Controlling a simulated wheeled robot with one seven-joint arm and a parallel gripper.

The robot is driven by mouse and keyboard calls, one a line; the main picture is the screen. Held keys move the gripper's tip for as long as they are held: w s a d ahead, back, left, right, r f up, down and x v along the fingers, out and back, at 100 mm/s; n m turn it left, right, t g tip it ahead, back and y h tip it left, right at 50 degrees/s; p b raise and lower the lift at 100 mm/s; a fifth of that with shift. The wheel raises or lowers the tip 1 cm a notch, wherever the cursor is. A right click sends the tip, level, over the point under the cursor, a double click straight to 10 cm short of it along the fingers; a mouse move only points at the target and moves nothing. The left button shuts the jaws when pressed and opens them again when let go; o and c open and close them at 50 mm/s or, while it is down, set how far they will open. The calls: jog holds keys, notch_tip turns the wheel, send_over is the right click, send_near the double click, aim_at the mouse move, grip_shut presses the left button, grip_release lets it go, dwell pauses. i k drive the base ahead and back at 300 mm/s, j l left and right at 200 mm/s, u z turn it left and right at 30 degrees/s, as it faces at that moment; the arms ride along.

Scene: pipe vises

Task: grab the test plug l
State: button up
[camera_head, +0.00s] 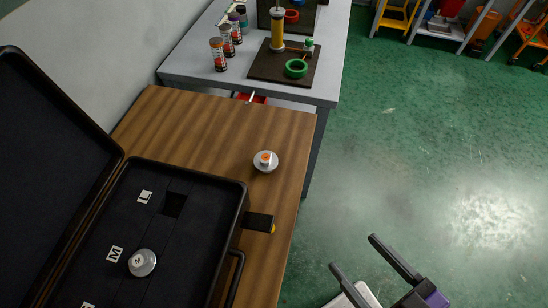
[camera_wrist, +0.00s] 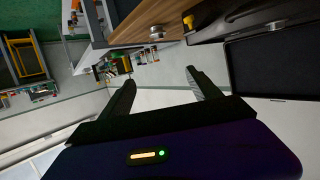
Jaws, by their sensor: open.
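A round silver plug with an orange-marked top (camera_head: 265,161) stands on the wooden table, right of the open black case; it looks like the test plug l, though its marking is too small to read. It also shows in the wrist view (camera_wrist: 157,33), at the top centre. Another silver plug (camera_head: 142,262) sits in the case beside the M label. My gripper (camera_head: 354,252) is open and empty over the floor side, right of the table and apart from the plug. In the wrist view, its two fingers (camera_wrist: 160,78) are spread wide.
The black case (camera_head: 213,176) has an empty dark slot near the L label, and a dark block with a yellow end (camera_head: 259,222) juts from its right side. A grey table (camera_head: 188,66) behind holds several cans and a green ring (camera_head: 296,68).

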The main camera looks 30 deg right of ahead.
aim_at(265, 162)
jog(key=l+z, duration=0.35)
jog(key=i+l+z, duration=0.1)
jog(key=l+z, duration=0.15)
jog(key=z, duration=0.15)
